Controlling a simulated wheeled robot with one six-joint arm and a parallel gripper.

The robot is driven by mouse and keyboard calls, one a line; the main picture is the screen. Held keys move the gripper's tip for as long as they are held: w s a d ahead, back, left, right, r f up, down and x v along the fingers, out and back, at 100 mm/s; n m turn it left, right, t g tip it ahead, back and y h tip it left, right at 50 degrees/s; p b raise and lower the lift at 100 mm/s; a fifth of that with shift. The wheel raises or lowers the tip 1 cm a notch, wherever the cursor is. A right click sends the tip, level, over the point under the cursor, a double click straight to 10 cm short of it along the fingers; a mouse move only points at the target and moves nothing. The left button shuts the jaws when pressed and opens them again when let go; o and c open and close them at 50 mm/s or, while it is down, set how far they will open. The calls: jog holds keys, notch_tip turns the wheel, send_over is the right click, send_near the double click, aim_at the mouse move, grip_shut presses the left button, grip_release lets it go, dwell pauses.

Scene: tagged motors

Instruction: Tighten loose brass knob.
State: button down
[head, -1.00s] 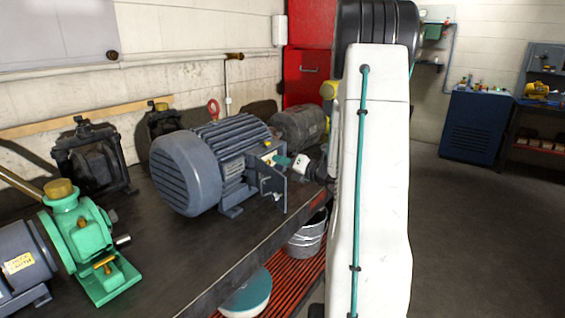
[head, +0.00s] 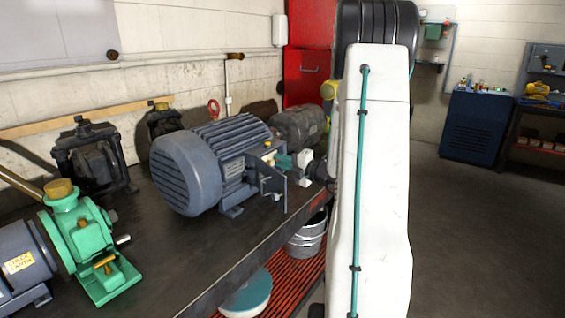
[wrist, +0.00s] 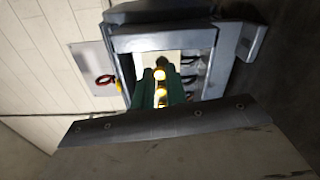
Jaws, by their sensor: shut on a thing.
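The grey-blue finned motor (head: 190,172) stands on the dark bench, with an open terminal box (head: 268,176) on its side facing my arm. My gripper (head: 284,161) reaches into this box from the right with its teal fingers. In the wrist view, the fingers (wrist: 160,88) are shut on a shiny brass knob (wrist: 160,74) inside the box (wrist: 165,40). Another bright brass spot (wrist: 161,97) shows just below it between the fingers. In the head view the gripped knob is hidden by the fingers and box wall. A small brass piece (head: 268,145) shows at the box top.
A green pump (head: 90,243) with brass parts stands at front left, beside another grey motor (head: 22,262). Dark machines stand behind. A metal bucket (head: 308,238) sits below the bench edge.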

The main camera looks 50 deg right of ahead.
jog(key=shift+s+f+m, duration=0.1)
jog(key=shift+m, duration=14.1)
jog(key=c, duration=1.7)
grip_release()
jog(key=shift+d, duration=0.1)
jog(key=s, duration=0.7)
jog(key=shift+s+d, duration=0.25)
jog(key=shift+s, duration=0.15)
